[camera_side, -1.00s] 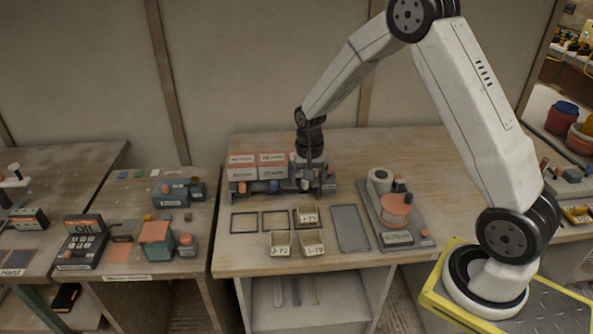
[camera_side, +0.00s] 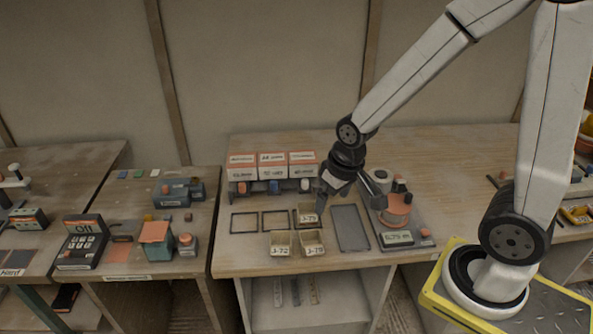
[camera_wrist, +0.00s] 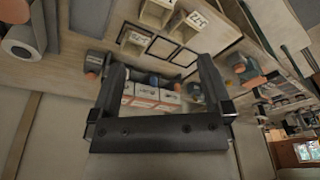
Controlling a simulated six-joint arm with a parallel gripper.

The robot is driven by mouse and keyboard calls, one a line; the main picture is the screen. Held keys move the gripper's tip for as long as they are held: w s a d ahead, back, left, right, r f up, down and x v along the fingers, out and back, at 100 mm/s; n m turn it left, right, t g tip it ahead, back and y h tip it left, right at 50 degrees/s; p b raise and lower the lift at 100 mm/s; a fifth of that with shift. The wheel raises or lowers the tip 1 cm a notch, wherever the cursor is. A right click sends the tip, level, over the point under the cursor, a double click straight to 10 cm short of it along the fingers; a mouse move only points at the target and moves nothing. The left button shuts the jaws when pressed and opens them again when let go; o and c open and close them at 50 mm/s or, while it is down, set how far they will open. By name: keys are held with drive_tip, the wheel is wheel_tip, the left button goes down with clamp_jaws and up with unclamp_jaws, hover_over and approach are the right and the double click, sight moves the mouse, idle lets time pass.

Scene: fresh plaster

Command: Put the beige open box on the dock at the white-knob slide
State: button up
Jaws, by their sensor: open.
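Three small beige open boxes stand on the middle bench in the side view. Two sit side by side at the front, a left one (camera_side: 281,251) and a right one (camera_side: 313,251); one rear box (camera_side: 307,222) stands behind them. Two dark square outlines, left (camera_side: 244,232) and right (camera_side: 275,229), lie empty in the rear box's row. Behind are slides with an orange-red knob (camera_side: 241,188), a blue knob (camera_side: 274,187) and a white knob (camera_side: 305,185); the rear box is in front of the white one. My gripper (camera_side: 341,198) is open and empty, right of the rear box; the wrist view shows its fingers (camera_wrist: 161,76) spread.
Orange and white cartons (camera_side: 272,165) stand above the slides. A grey mat (camera_side: 350,228) lies right of the boxes. A scale-like device (camera_side: 404,236) with an orange pot and a white roll stands further right, close to my gripper. The back right of the bench is clear.

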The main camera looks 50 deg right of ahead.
drive_tip(key=s, duration=0.1)
drive_tip(key=s+a+n, duration=0.1)
drive_tip(key=shift+s+r, duration=0.1)
drive_tip(key=shift+s, duration=0.3)
idle(0.4)
